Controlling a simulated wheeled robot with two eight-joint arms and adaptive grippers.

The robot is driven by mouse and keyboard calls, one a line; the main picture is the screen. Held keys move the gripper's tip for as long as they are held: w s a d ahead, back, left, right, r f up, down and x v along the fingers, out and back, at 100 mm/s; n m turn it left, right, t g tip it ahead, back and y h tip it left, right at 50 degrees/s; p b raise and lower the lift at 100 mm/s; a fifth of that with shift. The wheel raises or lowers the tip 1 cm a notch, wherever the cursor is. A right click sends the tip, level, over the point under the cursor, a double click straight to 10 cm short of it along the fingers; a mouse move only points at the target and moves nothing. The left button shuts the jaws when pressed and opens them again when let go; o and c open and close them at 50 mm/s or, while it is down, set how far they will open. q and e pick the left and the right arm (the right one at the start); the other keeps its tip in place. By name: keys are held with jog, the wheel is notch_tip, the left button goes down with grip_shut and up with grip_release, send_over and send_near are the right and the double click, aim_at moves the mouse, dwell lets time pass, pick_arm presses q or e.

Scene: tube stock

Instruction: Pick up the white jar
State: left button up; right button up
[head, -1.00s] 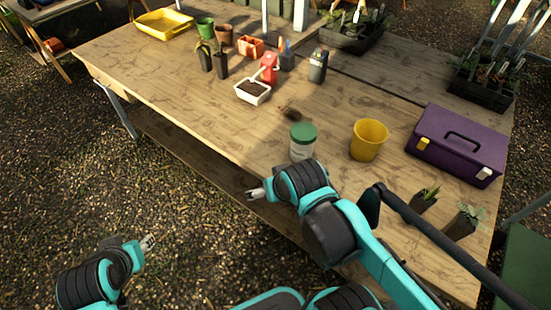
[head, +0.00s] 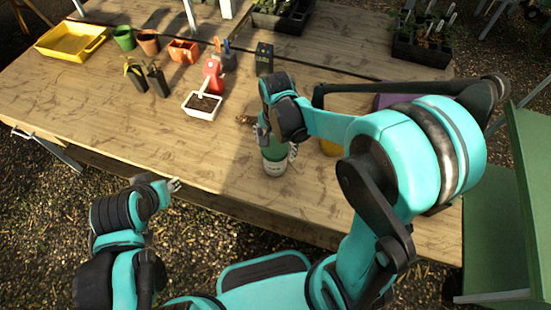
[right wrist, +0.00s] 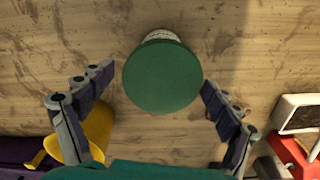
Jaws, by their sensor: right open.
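The white jar (head: 275,168) with a green lid stands upright near the front edge of the wooden table. Its upper part is partly hidden by my right gripper (head: 278,144), which hangs over it from above. In the right wrist view the green lid (right wrist: 162,78) fills the middle, with a bit of the pale jar body (right wrist: 160,37) past it. The open fingers of my right gripper (right wrist: 158,79) stand on either side of the lid, with gaps showing. My left gripper (head: 174,185) is off the table's front edge, far left of the jar; its jaw opening is too small to read.
A yellow pot (head: 330,148) stands close right of the jar, mostly hidden by my right arm. Behind the arm is a purple toolbox (head: 386,101). A white tray of soil (head: 201,105) and a red item (head: 213,75) stand to the back left. The table left of the jar is clear.

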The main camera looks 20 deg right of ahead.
aim_at(272, 169)
notch_tip(272, 169, down, 6)
jog(key=shift+w+a+r+b, duration=0.1)
jog(key=shift+w+r+b, duration=0.1)
jog(key=shift+b, duration=1.05)
jog(key=shift+s, duration=0.1)
jog(key=shift+c, duration=0.6)
jog(key=c, duration=1.1)
